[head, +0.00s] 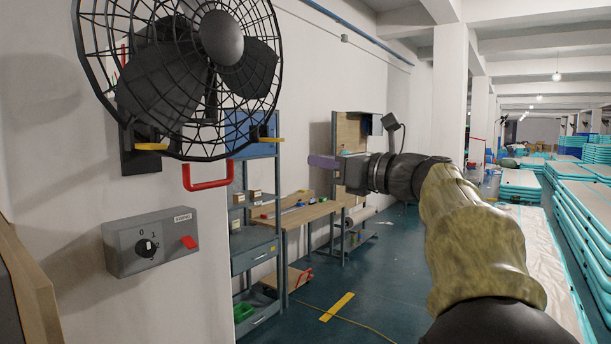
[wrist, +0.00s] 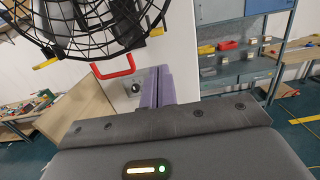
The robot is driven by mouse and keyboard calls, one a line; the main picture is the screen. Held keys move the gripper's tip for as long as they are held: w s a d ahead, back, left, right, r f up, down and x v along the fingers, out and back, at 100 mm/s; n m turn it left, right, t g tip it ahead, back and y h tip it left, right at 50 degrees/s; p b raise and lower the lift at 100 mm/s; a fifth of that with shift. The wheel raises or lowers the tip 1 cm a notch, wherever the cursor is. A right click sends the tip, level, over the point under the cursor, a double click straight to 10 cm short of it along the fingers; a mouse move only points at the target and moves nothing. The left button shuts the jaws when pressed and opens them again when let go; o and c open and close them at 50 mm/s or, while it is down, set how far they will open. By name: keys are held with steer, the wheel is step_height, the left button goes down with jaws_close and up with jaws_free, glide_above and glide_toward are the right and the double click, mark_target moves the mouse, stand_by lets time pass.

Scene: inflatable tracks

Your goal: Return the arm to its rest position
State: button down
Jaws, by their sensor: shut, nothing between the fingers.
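My arm reaches in from the lower right of the head view, in a tan sleeve, with my gripper (head: 322,162) pointing left toward the wall with the fan. The purple fingers are shut together with nothing between them. They also show in the wrist view (wrist: 157,88), upright in the middle, in front of the wall. In the head view the gripper is in open air, to the right of the fan and the control box, and touches nothing that I can see.
A black caged fan (head: 180,75) with a red handle (head: 208,178) hangs on the wall. Below is a grey switch box (head: 150,243). A shelf and workbench (head: 300,213) stand behind. Stacked turquoise-edged tracks (head: 580,200) line the right.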

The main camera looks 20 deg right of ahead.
steer(key=shift+s+d, duration=0.2)
steer(key=shift+s, duration=0.15)
steer(key=a+f+n+g+h, duration=0.2)
steer(key=a+f+n+g, duration=0.1)
steer(key=f, duration=0.7)
steer(key=a+f+n+g+h, duration=0.1)
steer(key=a+f+n+g, duration=0.15)
steer(key=f, duration=0.85)
steer(key=a+f+n+g+h, duration=0.2)
steer(key=a+f+n+g, duration=0.15)
steer(key=f, duration=0.65)
steer(key=s+a+f+n+g+h, duration=0.2)
steer(key=s+f+n, duration=0.6)
steer(key=f+n, duration=0.2)
steer(key=s+a+f+n+g+h, duration=0.2)
steer(key=s+f+n, duration=0.7)
steer(key=f+n, duration=0.2)
steer(key=shift+s+a+f+g+h, duration=0.2)
steer(key=shift+a+f+g+h, duration=0.1)
steer(key=shift+h, duration=0.1)
steer(key=shift+s+d, duration=0.1)
steer(key=shift+d, duration=0.05)
